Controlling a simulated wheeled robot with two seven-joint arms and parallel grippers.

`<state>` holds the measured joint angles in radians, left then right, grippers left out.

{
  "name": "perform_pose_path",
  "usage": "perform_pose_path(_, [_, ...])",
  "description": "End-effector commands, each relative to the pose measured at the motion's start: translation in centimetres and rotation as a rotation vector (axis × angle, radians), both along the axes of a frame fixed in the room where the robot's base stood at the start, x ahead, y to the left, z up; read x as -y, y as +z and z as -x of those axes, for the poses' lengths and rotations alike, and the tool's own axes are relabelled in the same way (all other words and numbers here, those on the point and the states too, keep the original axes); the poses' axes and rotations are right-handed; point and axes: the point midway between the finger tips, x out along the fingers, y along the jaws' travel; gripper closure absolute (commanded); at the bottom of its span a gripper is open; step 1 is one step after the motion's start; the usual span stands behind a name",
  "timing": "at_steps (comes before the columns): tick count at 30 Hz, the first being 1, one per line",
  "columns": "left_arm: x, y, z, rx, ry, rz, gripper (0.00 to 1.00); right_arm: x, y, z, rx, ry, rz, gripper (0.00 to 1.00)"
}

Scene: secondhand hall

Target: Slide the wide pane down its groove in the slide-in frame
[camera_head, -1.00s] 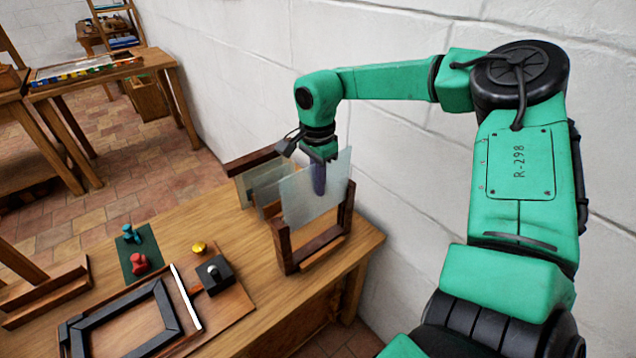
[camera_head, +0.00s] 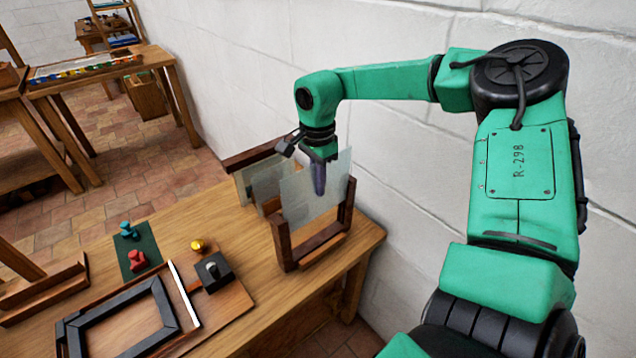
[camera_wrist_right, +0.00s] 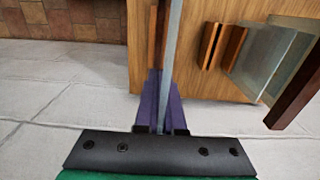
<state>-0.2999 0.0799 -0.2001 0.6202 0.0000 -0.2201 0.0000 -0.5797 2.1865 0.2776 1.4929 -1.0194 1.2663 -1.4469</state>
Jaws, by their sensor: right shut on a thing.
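The slide-in frame (camera_head: 283,247) is a dark wooden stand with two upright posts and a low bottom rail, near the right end of the table. The wide pane (camera_head: 301,208) is a pale translucent sheet, upright between the posts, its upper part above their tops. Whether both edges sit in the grooves I cannot tell. My right gripper (camera_head: 319,183) points down, its purple fingers shut on the pane's upper part. In the right wrist view the pane (camera_wrist_right: 172,60) shows edge-on between the fingers (camera_wrist_right: 162,108). My left gripper is not in view.
More panes (camera_head: 262,183) stand in a rack with a dark rail (camera_head: 250,157) just behind the frame. A dark picture frame (camera_head: 125,318), a green mat (camera_head: 139,252) and a yellow knob (camera_head: 198,245) lie left. A white block wall (camera_head: 400,150) runs close on the right.

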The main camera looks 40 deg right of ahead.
Motion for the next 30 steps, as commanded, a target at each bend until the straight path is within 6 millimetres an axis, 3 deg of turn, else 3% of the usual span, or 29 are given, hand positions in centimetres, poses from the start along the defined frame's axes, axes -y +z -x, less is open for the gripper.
perform_pose_path(30, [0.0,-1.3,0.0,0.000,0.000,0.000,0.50,0.0,-1.5,0.0,0.001,0.000,0.000,1.00])
